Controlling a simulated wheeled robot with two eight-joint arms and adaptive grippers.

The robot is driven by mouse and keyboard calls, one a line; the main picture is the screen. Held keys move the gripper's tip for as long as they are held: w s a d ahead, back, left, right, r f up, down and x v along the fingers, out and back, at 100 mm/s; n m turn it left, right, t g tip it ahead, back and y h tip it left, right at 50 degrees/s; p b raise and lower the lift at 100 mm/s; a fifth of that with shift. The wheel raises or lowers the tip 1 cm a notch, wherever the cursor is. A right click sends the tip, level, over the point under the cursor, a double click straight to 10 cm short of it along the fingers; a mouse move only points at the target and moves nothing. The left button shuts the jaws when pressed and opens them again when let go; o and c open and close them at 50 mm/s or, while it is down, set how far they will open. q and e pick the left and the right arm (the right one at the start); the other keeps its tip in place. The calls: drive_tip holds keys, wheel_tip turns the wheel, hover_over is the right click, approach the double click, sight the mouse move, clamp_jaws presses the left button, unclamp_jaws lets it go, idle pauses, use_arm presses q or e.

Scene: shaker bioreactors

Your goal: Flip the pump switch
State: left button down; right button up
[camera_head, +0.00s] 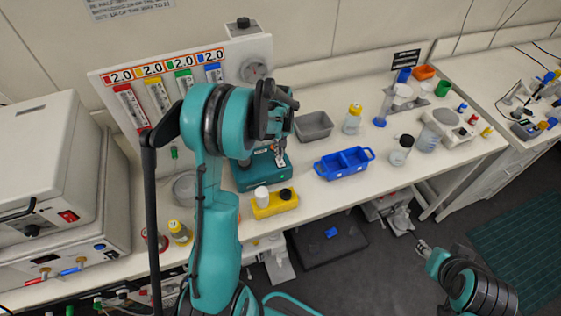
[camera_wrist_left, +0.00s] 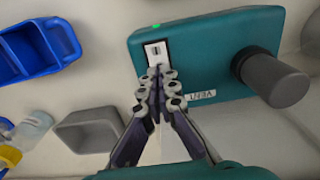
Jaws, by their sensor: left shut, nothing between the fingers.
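A teal pump box (camera_head: 250,180) stands on the bench under my left arm. In the left wrist view the pump (camera_wrist_left: 205,45) shows a small white switch plate (camera_wrist_left: 157,48) with a dark slot, and a green light (camera_wrist_left: 156,27) beside it. A grey knob (camera_wrist_left: 275,80) sticks out by a VENT label. My left gripper (camera_wrist_left: 158,75) is shut and empty, with its fingertips at the lower edge of the switch plate; I cannot tell if they touch it. The left gripper (camera_head: 279,155) also shows in the head view. My right gripper (camera_head: 424,247) is low at the right, away from the bench.
A grey bin (camera_head: 313,126) and a blue two-compartment tray (camera_head: 343,164) stand right of the pump. A yellow rack (camera_head: 274,206) sits in front of it. A flowmeter panel (camera_head: 130,75) stands behind, and bottles stand further right.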

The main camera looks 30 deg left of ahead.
use_arm(q)
drive_tip(key=shift+f+b, duration=0.85)
drive_tip(key=shift+f, duration=0.15)
drive_tip(key=shift+r, duration=0.1)
idle(0.3)
drive_tip(key=shift+r+p, duration=2.05)
drive_tip(key=shift+r, duration=1.35)
